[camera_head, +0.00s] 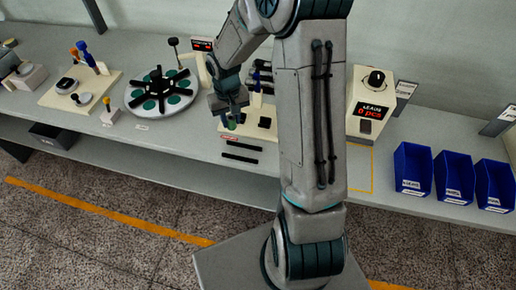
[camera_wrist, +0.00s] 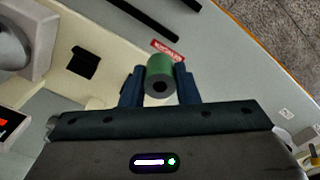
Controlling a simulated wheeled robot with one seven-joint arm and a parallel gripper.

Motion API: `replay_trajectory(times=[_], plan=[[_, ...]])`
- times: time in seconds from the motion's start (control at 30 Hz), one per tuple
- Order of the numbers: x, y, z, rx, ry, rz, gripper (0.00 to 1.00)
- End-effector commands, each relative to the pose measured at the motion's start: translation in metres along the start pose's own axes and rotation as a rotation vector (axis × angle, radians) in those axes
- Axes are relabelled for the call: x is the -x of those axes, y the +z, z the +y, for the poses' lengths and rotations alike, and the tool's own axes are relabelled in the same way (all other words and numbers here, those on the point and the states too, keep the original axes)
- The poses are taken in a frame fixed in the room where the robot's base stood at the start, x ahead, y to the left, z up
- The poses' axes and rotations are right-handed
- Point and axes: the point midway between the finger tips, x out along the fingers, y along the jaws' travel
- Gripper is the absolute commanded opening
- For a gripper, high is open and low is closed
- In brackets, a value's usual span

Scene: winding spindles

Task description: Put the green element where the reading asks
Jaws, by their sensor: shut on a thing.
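The green element (camera_wrist: 160,70) is a short green cylinder with a dark hole in its end, seen in the wrist view. My gripper (camera_wrist: 160,88) is shut on it, with one dark blue finger on each side. In the head view my gripper (camera_head: 228,112) is over the bench, near a cream fixture (camera_head: 247,125); the element is barely visible there. A cream device (camera_head: 371,103) with a black knob has a display (camera_head: 371,110) reading "LEADS 0 pcs". A second small red display (camera_head: 202,45) stands behind the round plate; its text is too small to read.
A round white plate (camera_head: 185,101) with a black spoked piece and green discs lies to the left. Three blue bins (camera_head: 412,170) stand at the right. Black bars (camera_head: 240,158) lie by a red label (camera_wrist: 168,50). Further left is a cream board (camera_head: 58,98) with tools.

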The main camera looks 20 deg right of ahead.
Motion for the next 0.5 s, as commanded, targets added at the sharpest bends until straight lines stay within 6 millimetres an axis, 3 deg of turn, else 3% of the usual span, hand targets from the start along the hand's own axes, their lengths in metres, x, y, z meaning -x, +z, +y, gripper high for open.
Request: replay_trajectory(times=[0.17,0.5], plan=[[0.004,0.008,-0.004,0.131,0.001,0.002,0.06],[0.023,0.038,-0.011,0.606,0.002,0.003,0.06]])
